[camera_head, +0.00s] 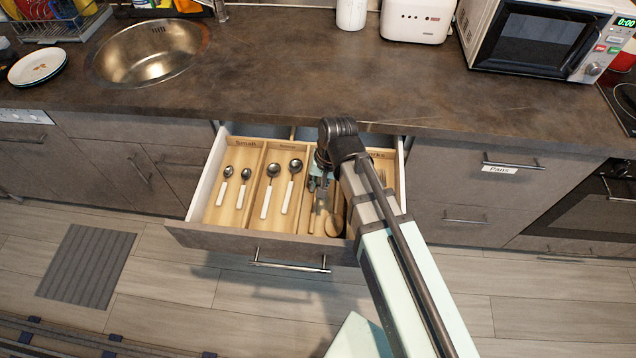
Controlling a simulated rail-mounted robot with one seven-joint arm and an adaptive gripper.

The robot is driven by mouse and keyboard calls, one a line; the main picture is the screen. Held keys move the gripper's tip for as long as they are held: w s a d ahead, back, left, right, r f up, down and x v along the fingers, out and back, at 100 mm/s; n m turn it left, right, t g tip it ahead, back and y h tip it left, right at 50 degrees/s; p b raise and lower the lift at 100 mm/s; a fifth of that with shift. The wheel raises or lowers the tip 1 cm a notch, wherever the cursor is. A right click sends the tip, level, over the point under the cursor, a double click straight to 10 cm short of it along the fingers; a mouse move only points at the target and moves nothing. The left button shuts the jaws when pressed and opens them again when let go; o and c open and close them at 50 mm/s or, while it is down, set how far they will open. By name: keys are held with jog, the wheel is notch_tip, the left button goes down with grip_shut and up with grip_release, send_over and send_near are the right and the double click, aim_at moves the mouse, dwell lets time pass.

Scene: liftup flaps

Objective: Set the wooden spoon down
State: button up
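A wooden spoon (334,225) shows its round end low in the open drawer, right of the middle; my arm covers much of the area around it. My gripper (318,196) points down over the drawer, just up and left of the spoon's round end. The fingertips are small and partly hidden by my wrist, so I cannot tell whether they are open or shut, or whether they touch the spoon's handle. The drawer (210,238) has wooden compartments; a label at its far left reads "Small".
Two small spoons (244,188) and two larger spoons (290,186) with white handles lie in the left compartments. Other utensils lie near my gripper, partly covered. The countertop (300,60) overhangs behind the drawer.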

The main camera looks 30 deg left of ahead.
jog(key=shift+o, duration=1.3)
jog(key=shift+r, duration=0.15)
notch_tip(320, 180, up, 12)
jog(key=w+d, duration=0.1)
jog(key=d, duration=0.1)
